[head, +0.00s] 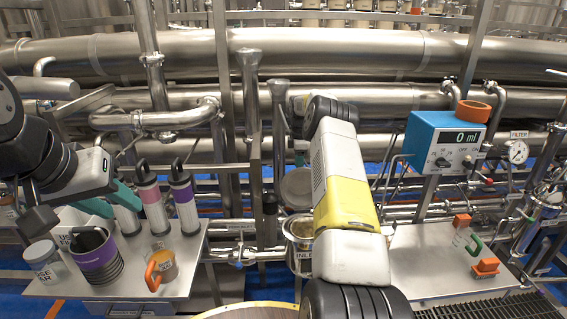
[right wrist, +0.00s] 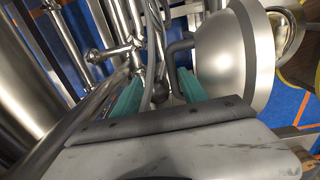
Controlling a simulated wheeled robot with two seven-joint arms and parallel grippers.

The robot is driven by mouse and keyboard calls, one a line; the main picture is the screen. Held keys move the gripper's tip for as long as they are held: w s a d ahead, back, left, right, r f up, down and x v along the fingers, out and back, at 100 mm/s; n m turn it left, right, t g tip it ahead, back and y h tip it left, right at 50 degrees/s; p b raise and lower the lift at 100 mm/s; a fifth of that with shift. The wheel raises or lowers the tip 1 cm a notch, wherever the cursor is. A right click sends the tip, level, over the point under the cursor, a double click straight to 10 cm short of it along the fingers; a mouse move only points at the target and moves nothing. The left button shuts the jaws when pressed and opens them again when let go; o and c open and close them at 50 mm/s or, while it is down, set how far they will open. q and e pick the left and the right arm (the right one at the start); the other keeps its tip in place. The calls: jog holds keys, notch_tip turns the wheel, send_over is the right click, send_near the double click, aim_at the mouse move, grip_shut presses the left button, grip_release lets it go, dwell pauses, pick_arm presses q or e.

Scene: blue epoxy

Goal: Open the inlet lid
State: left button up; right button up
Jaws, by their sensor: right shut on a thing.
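The inlet lid (right wrist: 235,60) is a round steel dome in the right wrist view, tipped up on edge beside the open inlet mouth (right wrist: 289,32). In the head view, the lid (head: 297,188) stands raised behind the inlet vessel (head: 299,238), partly hidden by my right arm. My right gripper (right wrist: 160,90) is shut on the lid's dark bent handle (right wrist: 178,50), between its teal fingers.
The left tray (head: 190,270) carries labelled jars, a purple-banded container (head: 97,258), an orange-handled cup (head: 161,268) and several upright tubes. A blue meter box (head: 440,145) and a steel shelf (head: 430,260) stand at right. Steel pipes run close behind the lid.

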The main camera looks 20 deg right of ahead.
notch_tip(320, 180, up, 8)
jog(key=shift+s+f, duration=0.15)
jog(key=shift+f, duration=0.05)
jog(key=s+a+r+m+t, duration=0.1)
jog(key=s+a+r+m, duration=0.1)
jog(key=s+a+r, duration=0.35)
jog(key=s+a+r+m+t, duration=0.1)
jog(key=s+a+r+m, duration=0.15)
jog(key=s+r, duration=0.5)
jog(key=s+a+r+m+t, duration=0.15)
jog(key=s+a+r, duration=0.3)
jog(key=r, duration=0.45)
jog(key=s+a+f+m, duration=0.1)
jog(key=s+a+m, duration=0.1)
jog(key=s, duration=0.7)
jog(key=s+a+f+m+t+y, duration=0.1)
jog(key=s+a+f+m, duration=0.1)
jog(key=s, duration=0.7)
jog(key=s+a+f+m+t+y, duration=0.1)
jog(key=s+a+m, duration=0.2)
jog(key=s, duration=0.6)
jog(key=shift+a+f+m, duration=0.2)
jog(key=shift+a+m, duration=0.05)
jog(key=shift+m, duration=0.55)
jog(key=shift+s, duration=0.1)
